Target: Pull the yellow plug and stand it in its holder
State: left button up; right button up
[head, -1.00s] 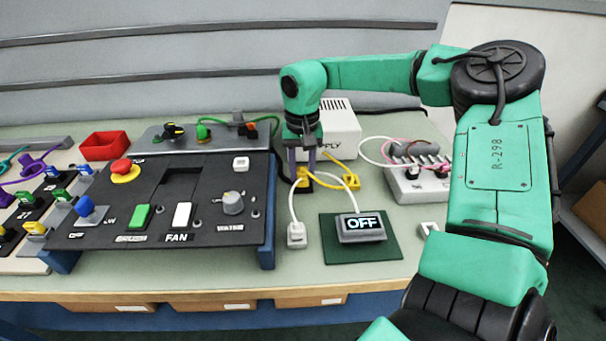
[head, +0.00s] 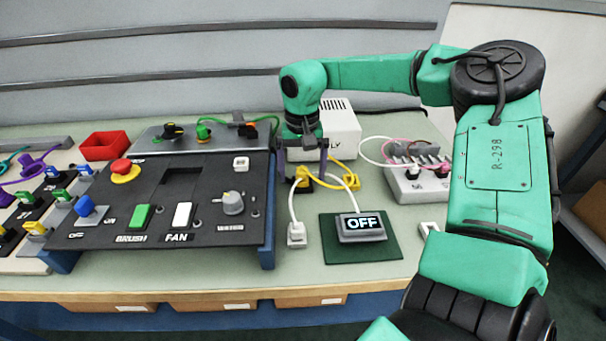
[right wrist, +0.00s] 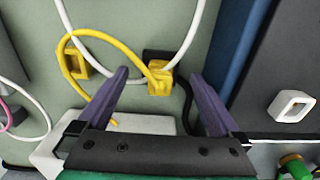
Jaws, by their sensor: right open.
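The yellow plug (head: 304,178) sits at a small black socket (right wrist: 152,57) on the bench, in front of the white supply box. Its yellow cable loops off to the holder's side. The plug also shows in the right wrist view (right wrist: 160,82), between the fingertips with gaps on both sides. My right gripper (head: 303,172) is open, pointing down over the plug, one finger on each side. The yellow holder (head: 352,181), a square with a dark opening, stands to the right of the plug and is seen again in the right wrist view (right wrist: 75,65). My left gripper is not in view.
A white cable passes close by the plug to a white connector (head: 297,234). A display reading OFF (head: 362,227) lies on a green mat in front. The black control panel (head: 250,170) is close on the left. The white supply box (head: 340,128) stands behind.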

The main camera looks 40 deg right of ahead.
aim_at(302, 169)
notch_tip(302, 169, up, 15)
jog(key=shift+f, duration=0.2)
jog(key=shift+p, duration=0.3)
